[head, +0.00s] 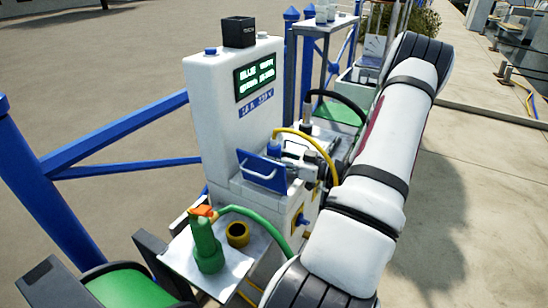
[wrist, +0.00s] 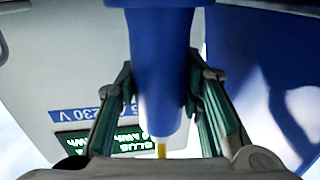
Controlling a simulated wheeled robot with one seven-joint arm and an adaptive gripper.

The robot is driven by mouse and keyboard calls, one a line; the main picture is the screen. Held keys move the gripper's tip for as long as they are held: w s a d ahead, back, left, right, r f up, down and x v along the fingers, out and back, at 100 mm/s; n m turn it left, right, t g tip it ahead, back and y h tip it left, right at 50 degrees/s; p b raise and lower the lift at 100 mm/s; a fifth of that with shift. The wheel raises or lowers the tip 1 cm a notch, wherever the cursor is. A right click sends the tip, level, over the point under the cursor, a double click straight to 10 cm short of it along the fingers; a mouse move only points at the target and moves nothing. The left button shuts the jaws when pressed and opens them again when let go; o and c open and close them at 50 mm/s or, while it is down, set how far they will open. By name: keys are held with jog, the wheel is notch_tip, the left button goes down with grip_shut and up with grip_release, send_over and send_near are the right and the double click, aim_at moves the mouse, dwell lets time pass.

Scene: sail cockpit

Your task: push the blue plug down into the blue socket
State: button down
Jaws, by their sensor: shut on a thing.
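The blue plug (head: 275,146) with a yellow cable stands roughly upright at the front of the white power pedestal (head: 225,115), behind a raised blue lid (head: 262,172). In the wrist view the plug (wrist: 160,60) runs between the two green-padded fingers, its cable end towards the bottom. My gripper (head: 290,152) is shut on the plug from the right; it also shows in the wrist view (wrist: 163,95). The blue socket is hidden behind the lid and the plug, so I cannot tell how deep the plug sits. The lid (wrist: 255,75) fills the right of the wrist view.
A black connector (head: 307,112) with a black cable is behind my gripper. Blue railings (head: 110,135) run left.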

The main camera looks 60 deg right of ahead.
jog(key=c, duration=1.4)
grip_release()
jog(key=shift+o, duration=0.2)
jog(key=p+v, duration=0.6)
jog(key=v, duration=0.5)
